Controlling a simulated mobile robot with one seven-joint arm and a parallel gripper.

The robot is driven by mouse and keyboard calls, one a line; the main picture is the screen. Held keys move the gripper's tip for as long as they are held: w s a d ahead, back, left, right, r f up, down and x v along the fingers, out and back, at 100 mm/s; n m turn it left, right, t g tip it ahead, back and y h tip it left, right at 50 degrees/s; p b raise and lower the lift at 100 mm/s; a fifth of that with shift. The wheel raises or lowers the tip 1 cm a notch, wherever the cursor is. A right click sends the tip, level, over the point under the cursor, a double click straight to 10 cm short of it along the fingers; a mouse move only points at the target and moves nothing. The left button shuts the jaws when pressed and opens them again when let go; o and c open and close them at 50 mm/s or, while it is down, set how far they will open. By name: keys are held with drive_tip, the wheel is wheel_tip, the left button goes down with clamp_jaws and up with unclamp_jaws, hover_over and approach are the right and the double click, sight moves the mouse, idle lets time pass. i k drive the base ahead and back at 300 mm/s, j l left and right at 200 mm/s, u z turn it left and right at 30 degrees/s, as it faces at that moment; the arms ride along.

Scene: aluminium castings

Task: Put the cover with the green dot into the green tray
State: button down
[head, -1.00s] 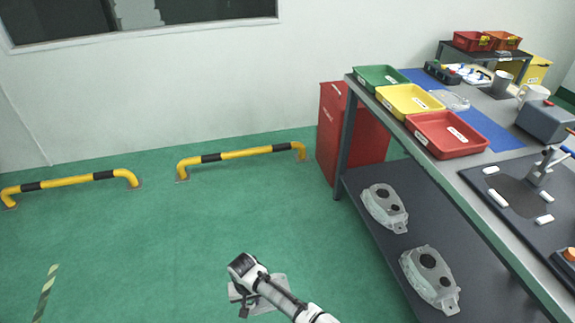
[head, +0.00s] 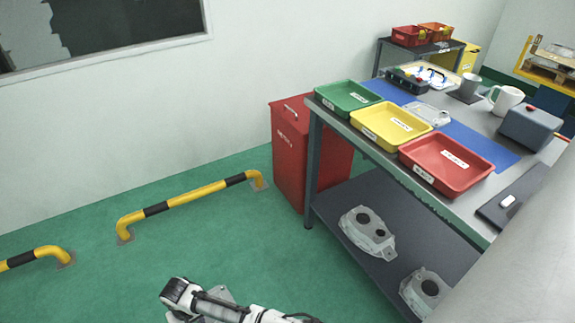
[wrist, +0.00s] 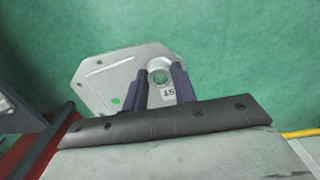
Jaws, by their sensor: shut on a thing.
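The green tray (head: 348,96) stands at the far left end of the workbench, and looks empty. The gripper is apart from the tray, lower and nearer.
A yellow tray (head: 390,126) and a red tray (head: 446,164) stand beside the green one. Castings (head: 368,231) lie on the lower shelf (head: 330,190). A red bin (head: 290,155) stands at the bench end. A yellow-black rail (head: 190,197) runs along the wall. Floor before it is clear.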

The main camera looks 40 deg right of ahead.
sight(346, 101)
drive_tip(key=i+l+u, duration=0.1)
drive_tip(key=i+u, duration=0.3)
drive_tip(key=i, duration=0.6)
drive_tip(key=i+j, duration=0.15)
drive_tip(key=i, duration=0.75)
drive_tip(key=z, duration=1.2)
